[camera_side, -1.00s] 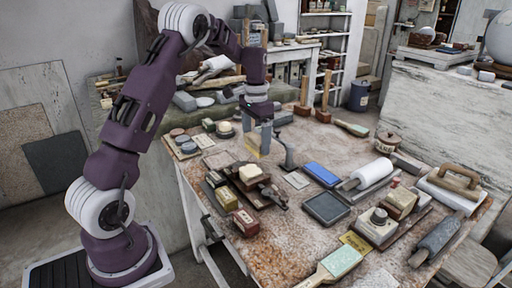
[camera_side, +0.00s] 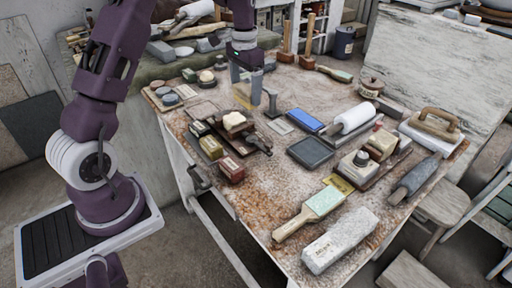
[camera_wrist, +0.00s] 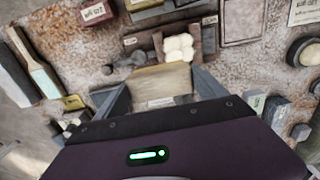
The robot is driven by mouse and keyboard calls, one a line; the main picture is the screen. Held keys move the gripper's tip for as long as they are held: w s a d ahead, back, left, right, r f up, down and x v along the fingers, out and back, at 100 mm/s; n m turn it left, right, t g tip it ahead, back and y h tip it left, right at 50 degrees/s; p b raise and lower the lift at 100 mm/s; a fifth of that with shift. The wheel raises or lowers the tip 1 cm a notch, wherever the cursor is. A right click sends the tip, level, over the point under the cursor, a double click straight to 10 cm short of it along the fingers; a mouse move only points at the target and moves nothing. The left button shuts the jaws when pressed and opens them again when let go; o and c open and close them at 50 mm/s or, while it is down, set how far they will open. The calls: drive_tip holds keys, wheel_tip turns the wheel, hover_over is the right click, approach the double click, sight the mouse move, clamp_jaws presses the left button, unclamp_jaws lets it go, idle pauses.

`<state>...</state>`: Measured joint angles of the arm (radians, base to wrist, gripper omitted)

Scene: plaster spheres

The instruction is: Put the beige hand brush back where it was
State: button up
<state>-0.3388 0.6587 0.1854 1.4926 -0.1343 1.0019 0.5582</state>
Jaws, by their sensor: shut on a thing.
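My gripper (camera_side: 250,88) is over the back left part of the worktable, its two fingers pointing down. It is shut on a beige, wood-coloured block that I take for the hand brush (camera_side: 243,97). In the wrist view the hand brush (camera_wrist: 160,84) lies crosswise between the two fingers (camera_wrist: 160,98), with a pale label on its near edge. Its underside is hidden, and I cannot tell whether it touches the table.
The worktable (camera_side: 262,190) is crowded. A dark tray with a cream lump (camera_side: 234,120), a red box (camera_side: 231,170), a blue block (camera_side: 305,119) and a dark slab (camera_side: 311,151) stand nearby. A green-padded brush (camera_side: 323,202) and a white block (camera_side: 340,240) lie in front.

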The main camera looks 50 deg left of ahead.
drive_tip(key=s+d+f, duration=0.1)
drive_tip(key=s+d, duration=0.1)
drive_tip(key=d, duration=0.8)
drive_tip(key=s+d+f, duration=0.2)
drive_tip(key=s+d, duration=0.1)
drive_tip(key=d, duration=0.7)
wheel_tip(320, 180, down, 9)
drive_tip(key=shift+f, duration=0.2)
drive_tip(key=shift+f, duration=0.1)
